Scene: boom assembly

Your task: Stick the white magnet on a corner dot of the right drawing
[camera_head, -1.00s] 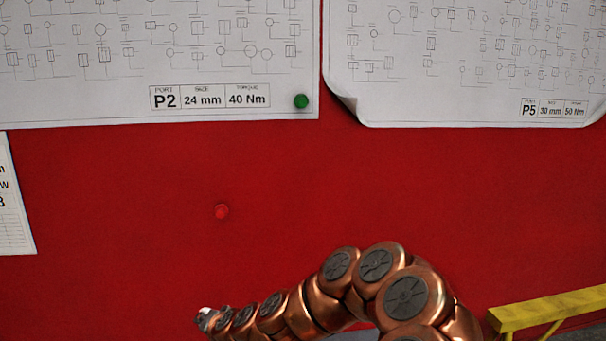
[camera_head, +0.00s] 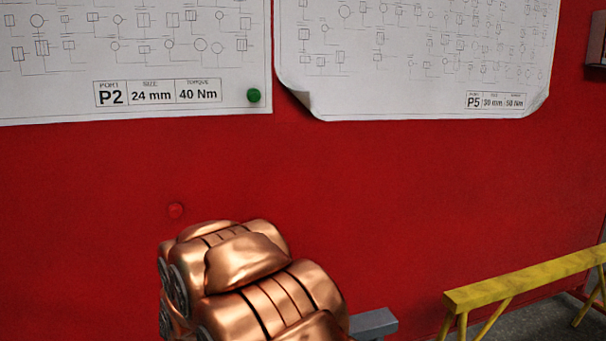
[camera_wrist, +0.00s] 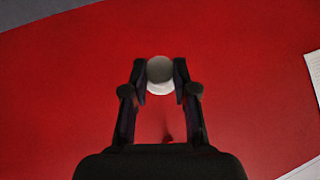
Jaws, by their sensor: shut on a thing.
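My gripper (camera_wrist: 160,82) shows in the wrist view, its two dark fingers shut on the round white magnet (camera_wrist: 160,70). In the head view my copper arm hides the gripper and the magnet. The right drawing (camera_head: 420,50), marked P5, hangs on the red wall at the upper right of the head view. Its lower left and lower right corners curl away from the wall. Its top is out of view, and I cannot make out corner dots on it.
The left drawing (camera_head: 150,60), marked P2, has a green magnet (camera_head: 253,95) at its lower right corner. A yellow barrier (camera_head: 525,280) stands at the lower right. A grey block end (camera_head: 373,323) shows beside my arm.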

